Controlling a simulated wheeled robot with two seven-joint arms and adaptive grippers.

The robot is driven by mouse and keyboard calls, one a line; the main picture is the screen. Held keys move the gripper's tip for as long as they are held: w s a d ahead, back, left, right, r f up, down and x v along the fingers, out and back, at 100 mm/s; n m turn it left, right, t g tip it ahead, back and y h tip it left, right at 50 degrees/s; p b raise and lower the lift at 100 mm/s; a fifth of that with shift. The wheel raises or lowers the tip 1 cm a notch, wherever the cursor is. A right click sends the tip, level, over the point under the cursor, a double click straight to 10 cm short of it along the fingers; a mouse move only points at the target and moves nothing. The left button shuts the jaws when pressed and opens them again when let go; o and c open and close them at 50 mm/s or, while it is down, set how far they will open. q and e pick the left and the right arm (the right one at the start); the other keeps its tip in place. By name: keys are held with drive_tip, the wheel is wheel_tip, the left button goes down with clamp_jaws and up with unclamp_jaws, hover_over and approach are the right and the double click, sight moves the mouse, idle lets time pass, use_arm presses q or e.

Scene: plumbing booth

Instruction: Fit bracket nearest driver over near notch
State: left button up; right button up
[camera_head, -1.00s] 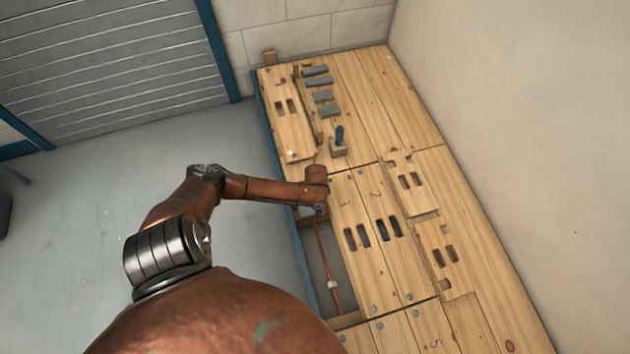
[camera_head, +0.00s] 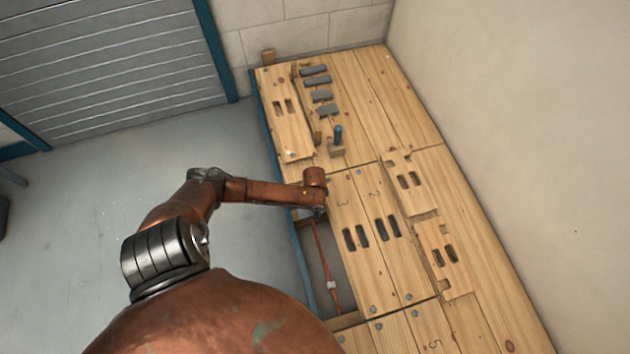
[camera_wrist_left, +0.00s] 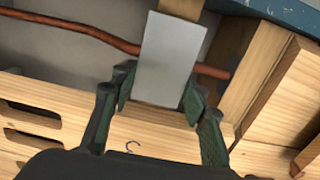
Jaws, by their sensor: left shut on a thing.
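My left gripper (camera_wrist_left: 160,90) is shut on a flat grey metal bracket (camera_wrist_left: 169,55) in the left wrist view. The bracket covers part of a copper pipe (camera_wrist_left: 85,31) in the floor opening. A wooden piece (camera_wrist_left: 183,7) shows behind the bracket's far end; I cannot tell whether they touch. The notch is not clearly visible. In the head view my left arm hides the gripper, and the pipe (camera_head: 322,255) runs along the opening. Several grey brackets (camera_head: 322,96) lie on the boards near the blue-handled driver (camera_head: 338,134). My right gripper is out of view.
Slotted floorboards (camera_head: 370,215) lie right of the opening. A loose slotted board (camera_head: 285,120) rests at the far left of the floor. A wooden timber (camera_wrist_left: 253,75) stands right of the bracket in the left wrist view. A blue edge (camera_head: 300,270) borders the platform.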

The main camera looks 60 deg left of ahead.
use_arm(q)
drive_tip(key=shift+f, duration=0.65)
drive_tip(key=shift+f, duration=0.15)
idle(0.4)
drive_tip(key=shift+f, duration=0.15)
idle(0.4)
drive_tip(key=o, duration=1.3)
drive_tip(key=shift+o, duration=0.2)
